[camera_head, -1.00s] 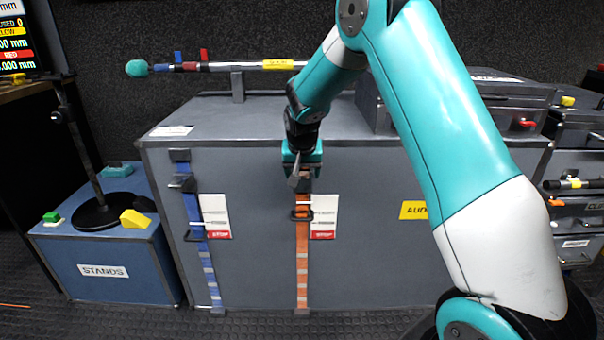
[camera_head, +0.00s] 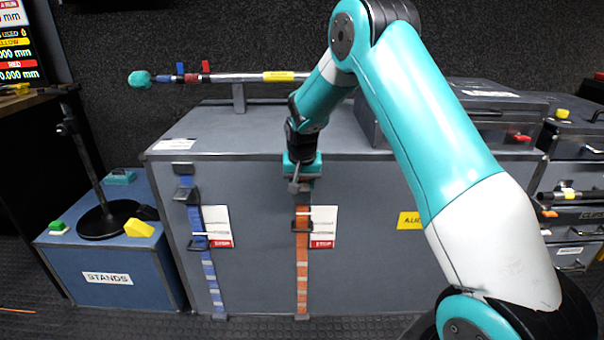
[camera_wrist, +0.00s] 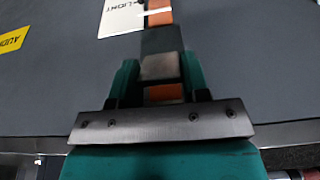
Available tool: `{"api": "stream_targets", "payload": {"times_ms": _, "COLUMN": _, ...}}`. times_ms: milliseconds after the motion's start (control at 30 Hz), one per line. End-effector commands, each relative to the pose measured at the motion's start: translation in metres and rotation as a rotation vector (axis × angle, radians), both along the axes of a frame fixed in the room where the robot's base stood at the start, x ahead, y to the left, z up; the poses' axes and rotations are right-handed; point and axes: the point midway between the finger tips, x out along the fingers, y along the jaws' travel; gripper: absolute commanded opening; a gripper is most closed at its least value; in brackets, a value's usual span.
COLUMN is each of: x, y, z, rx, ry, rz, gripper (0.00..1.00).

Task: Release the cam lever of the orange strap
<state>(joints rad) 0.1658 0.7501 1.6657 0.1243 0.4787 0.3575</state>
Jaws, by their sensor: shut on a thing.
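The orange strap (camera_head: 302,272) runs down the front of a large grey case. Its dark grey cam lever (camera_head: 300,187) is near the strap's top, right at my gripper (camera_head: 302,178). In the wrist view, my gripper (camera_wrist: 160,82) has its teal fingers on both sides of the grey lever (camera_wrist: 162,58), shut on it. Orange webbing (camera_wrist: 158,18) shows beyond the lever and a little between the fingers. The fingers partly hide the buckle, so the lever's exact angle is hard to tell.
A blue strap (camera_head: 207,265) with its own buckle hangs to the left on the same case (camera_head: 255,270). A white and red tag (camera_head: 323,227) lies beside the orange strap. A long pole (camera_head: 235,77) rests above the case. A blue stands box (camera_head: 108,278) is at left.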

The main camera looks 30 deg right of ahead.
Motion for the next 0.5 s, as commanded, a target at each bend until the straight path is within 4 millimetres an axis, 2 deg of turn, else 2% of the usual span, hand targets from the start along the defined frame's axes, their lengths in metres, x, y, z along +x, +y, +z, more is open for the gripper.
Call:
{"api": "stream_targets", "payload": {"times_ms": 33, "x": 0.0008, "y": -0.0009, "z": 0.0047, "rx": 0.007, "ry": 0.01, "rz": -0.001, "gripper": 0.19}}
{"api": "stream_targets", "payload": {"times_ms": 400, "x": 0.0016, "y": -0.0012, "z": 0.0012, "rx": 0.014, "ry": 0.019, "rz": 0.0, "gripper": 0.19}}
{"api": "stream_targets", "payload": {"times_ms": 433, "x": 0.0016, "y": -0.0012, "z": 0.0012, "rx": 0.014, "ry": 0.019, "rz": 0.0, "gripper": 0.45}}
{"api": "stream_targets", "payload": {"times_ms": 500, "x": 0.0016, "y": -0.0012, "z": 0.0012, "rx": 0.014, "ry": 0.019, "rz": 0.0, "gripper": 0.61}}
